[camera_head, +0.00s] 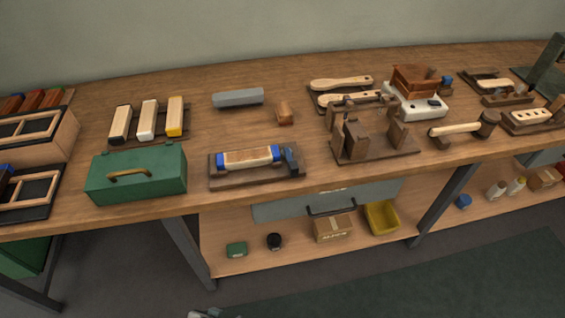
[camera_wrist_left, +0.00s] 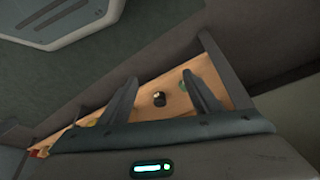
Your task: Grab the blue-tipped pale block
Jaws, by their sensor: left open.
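The blue-tipped pale block (camera_head: 248,158) lies lengthwise in a dark wooden holder (camera_head: 228,182) near the front edge of the bench in the head view. Blue shows at both its ends, and a blue clamp-like part stands at the holder's right end. In the left wrist view my left gripper (camera_wrist_left: 162,78) is open, with its two dark fingers spread and nothing between them. It points toward a low shelf with small items, away from the block, which this view does not show. My right gripper is not in view.
A green toolbox (camera_head: 137,174) stands just left of the holder. Behind it a rack holds pale blocks with black, white and yellow ends (camera_head: 148,119). A grey bar (camera_head: 238,97) and small wooden block (camera_head: 284,112) lie behind the holder. A wooden fixture (camera_head: 372,140) stands to its right.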

